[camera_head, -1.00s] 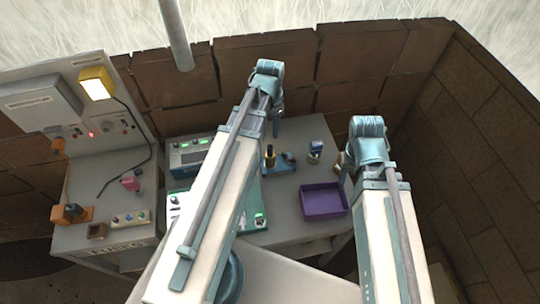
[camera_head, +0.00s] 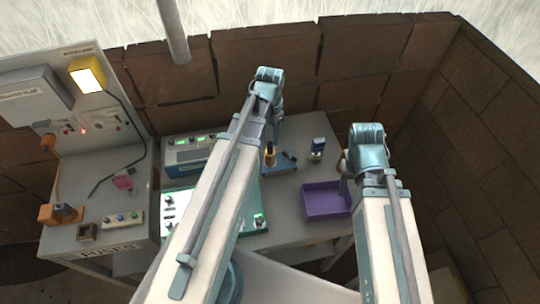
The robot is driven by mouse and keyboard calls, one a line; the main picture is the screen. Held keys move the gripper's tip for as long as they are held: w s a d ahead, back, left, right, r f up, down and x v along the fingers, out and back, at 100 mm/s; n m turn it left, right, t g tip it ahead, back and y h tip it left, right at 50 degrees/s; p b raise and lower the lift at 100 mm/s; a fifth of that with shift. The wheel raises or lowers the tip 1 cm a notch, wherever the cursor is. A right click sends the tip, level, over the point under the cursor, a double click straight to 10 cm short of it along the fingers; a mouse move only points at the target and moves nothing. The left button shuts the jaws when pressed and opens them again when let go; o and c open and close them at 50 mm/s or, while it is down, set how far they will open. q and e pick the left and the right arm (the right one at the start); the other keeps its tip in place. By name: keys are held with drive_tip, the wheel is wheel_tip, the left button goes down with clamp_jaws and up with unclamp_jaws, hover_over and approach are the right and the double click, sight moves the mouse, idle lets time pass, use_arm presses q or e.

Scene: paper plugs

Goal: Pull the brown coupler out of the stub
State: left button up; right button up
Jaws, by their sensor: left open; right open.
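An orange block (camera_head: 46,214) sits at the left on the grey bench, with a brownish-grey round piece (camera_head: 65,212) on it. I cannot tell whether this piece is the brown coupler or the block is its stub. A small brown open box (camera_head: 87,231) stands just right of it. My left gripper (camera_head: 278,113) hangs at the far end of its arm, above the back of the right-hand table, far from the orange block. It is open. My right gripper (camera_head: 346,187) is open, by the right side of the purple tray (camera_head: 326,201). Its fingertips are partly hidden.
A panel with a yellow lamp (camera_head: 88,75) and an orange plug (camera_head: 48,142) stands behind the left bench. A pink piece (camera_head: 123,182) and a button strip (camera_head: 123,219) lie there. A blue-topped item (camera_head: 318,146) stands behind the tray. My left arm hides much of the table.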

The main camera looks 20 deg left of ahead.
sight(270, 143)
use_arm(q)
drive_tip(key=shift+f, duration=0.15)
drive_tip(key=shift+f+b, duration=1.85)
drive_tip(key=shift+b, duration=0.2)
drive_tip(key=shift+c, duration=0.2)
clamp_jaws()
